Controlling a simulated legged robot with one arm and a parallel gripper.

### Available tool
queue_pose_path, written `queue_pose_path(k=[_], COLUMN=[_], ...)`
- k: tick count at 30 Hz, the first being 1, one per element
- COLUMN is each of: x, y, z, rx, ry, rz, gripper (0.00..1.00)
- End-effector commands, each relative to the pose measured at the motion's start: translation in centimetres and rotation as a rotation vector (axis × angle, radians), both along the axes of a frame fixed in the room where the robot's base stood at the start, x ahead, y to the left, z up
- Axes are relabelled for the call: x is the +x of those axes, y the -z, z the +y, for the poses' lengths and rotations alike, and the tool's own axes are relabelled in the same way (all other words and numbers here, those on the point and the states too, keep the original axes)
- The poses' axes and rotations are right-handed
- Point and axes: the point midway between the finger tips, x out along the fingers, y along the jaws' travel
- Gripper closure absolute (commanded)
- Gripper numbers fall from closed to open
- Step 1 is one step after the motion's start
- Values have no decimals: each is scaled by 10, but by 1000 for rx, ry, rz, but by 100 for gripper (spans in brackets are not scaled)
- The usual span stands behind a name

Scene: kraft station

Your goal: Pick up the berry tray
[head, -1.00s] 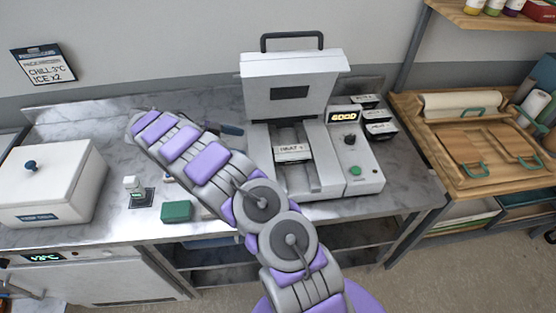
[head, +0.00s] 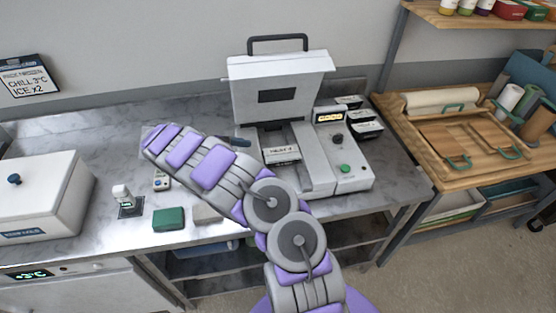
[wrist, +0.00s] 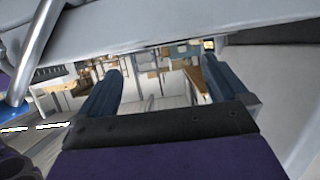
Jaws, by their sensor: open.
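No tray in view can be made out as the berry tray. In the head view, several small dark trays with pale labels (head: 366,118) sit at the right rear of the sealing machine, their labels too small to read. A tray with a white label that seems to read "MEAT" (head: 282,154) sits in the machine's open bed.
The sealing machine (head: 278,92) stands open on the marble counter (head: 75,135). A white lidded box (head: 45,190) is at left, with a small green box (head: 169,219) near the front edge. A wooden shelf (head: 415,120) with boards stands at right.

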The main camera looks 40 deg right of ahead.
Motion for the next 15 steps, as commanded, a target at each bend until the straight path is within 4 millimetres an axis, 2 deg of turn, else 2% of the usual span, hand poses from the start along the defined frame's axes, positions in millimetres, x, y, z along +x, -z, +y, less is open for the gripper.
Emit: queue_pose_path(k=[3, 5, 15], x=[-11, -13, -22], y=[8, 11, 16], z=[-21, -28, -34], rx=[5, 7, -5], ry=[4, 3, 4], rz=[3, 1, 5], gripper=[0, 0, 0])
